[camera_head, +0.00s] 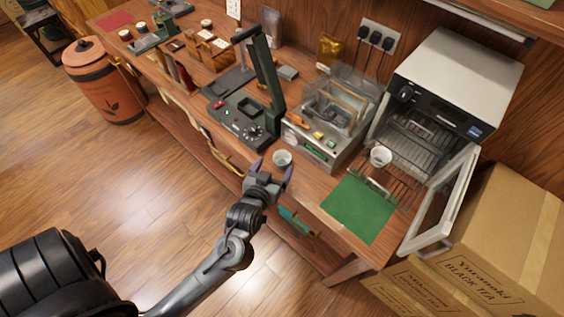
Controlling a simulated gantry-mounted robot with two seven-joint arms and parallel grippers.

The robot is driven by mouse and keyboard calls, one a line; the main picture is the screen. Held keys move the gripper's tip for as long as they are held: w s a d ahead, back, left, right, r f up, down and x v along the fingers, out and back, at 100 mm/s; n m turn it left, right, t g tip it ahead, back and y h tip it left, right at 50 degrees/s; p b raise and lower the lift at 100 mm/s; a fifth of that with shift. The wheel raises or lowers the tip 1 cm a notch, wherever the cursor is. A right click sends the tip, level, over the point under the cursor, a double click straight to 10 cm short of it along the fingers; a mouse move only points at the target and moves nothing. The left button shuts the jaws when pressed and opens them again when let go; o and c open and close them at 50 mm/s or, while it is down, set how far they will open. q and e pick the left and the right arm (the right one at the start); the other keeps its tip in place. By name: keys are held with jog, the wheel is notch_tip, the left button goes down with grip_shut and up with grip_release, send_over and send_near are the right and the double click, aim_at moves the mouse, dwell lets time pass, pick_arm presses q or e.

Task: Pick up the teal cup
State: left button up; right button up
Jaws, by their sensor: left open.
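A small cup (282,158), pale with a teal-looking inside, stands upright near the front edge of the wooden bench. My left gripper (273,169) is open and empty at that edge, its purple-grey fingertips just short of the cup. One fingertip is to the left of the cup and the other is at its lower right. I cannot tell whether either touches it. My right gripper is not in view.
A dark press (240,113) stands behind the cup to the left, and a grey machine (325,135) to the right. A green mat (358,208) lies clear.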

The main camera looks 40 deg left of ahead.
aim_at(285, 153)
pick_arm(q)
jog(key=shift+d+b+x, duration=0.2)
jog(key=shift+b+x, duration=0.35)
jog(key=shift+x, duration=2.95)
jog(key=shift+f, duration=0.1)
jog(key=c, duration=1.1)
